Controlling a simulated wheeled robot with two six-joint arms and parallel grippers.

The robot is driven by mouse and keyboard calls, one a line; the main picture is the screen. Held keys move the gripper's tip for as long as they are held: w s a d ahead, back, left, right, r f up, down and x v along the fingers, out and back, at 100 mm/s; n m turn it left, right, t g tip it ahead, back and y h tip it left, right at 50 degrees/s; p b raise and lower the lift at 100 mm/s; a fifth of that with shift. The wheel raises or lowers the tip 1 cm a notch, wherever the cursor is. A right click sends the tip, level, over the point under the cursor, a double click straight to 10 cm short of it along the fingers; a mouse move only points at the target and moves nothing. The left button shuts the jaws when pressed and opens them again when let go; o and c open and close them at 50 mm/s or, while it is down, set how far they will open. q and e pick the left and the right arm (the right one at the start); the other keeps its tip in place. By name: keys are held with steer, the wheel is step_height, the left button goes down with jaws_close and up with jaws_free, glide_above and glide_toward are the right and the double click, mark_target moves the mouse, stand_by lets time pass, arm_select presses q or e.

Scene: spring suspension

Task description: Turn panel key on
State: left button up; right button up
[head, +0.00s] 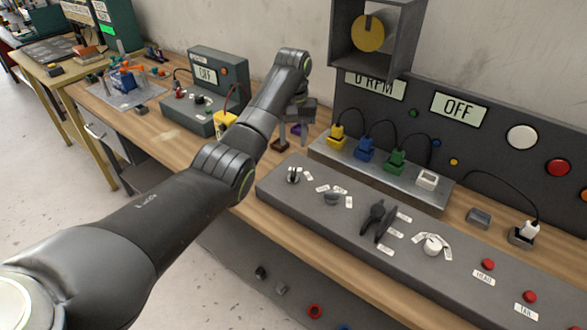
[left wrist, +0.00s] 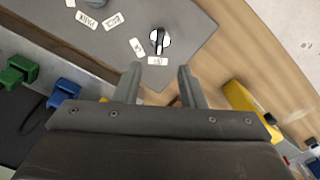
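The panel key (head: 293,175) stands in its switch at the left end of the sloped grey control panel (head: 275,186). In the left wrist view the key (left wrist: 158,40) shows close up, dark with a light round base, beside a small white label (left wrist: 158,61). My left gripper (head: 293,140) is above and behind the panel's left end, with its fingers pointing down. In the left wrist view its two fingers (left wrist: 158,72) are apart with nothing between them. The key lies just beyond the fingertips and is not touched. My right gripper is not in view.
The panel also carries a black lever (head: 378,217), a white knob (head: 432,245) and red buttons (head: 488,264). Behind it a grey shelf holds yellow, blue (head: 364,149) and green plugs. A display reads OFF (head: 459,108). A grey box (head: 215,75) stands farther left.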

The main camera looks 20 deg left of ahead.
mark_target(293, 172)
arm_select(q)
step_height(293, 172, down, 10)
steer(key=shift+w+f+p, duration=0.15)
steer(key=shift+p, duration=0.25)
steer(key=shift+f, duration=0.75)
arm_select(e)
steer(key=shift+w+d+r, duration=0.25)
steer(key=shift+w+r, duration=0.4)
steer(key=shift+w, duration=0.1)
arm_select(q)
jaws_close()
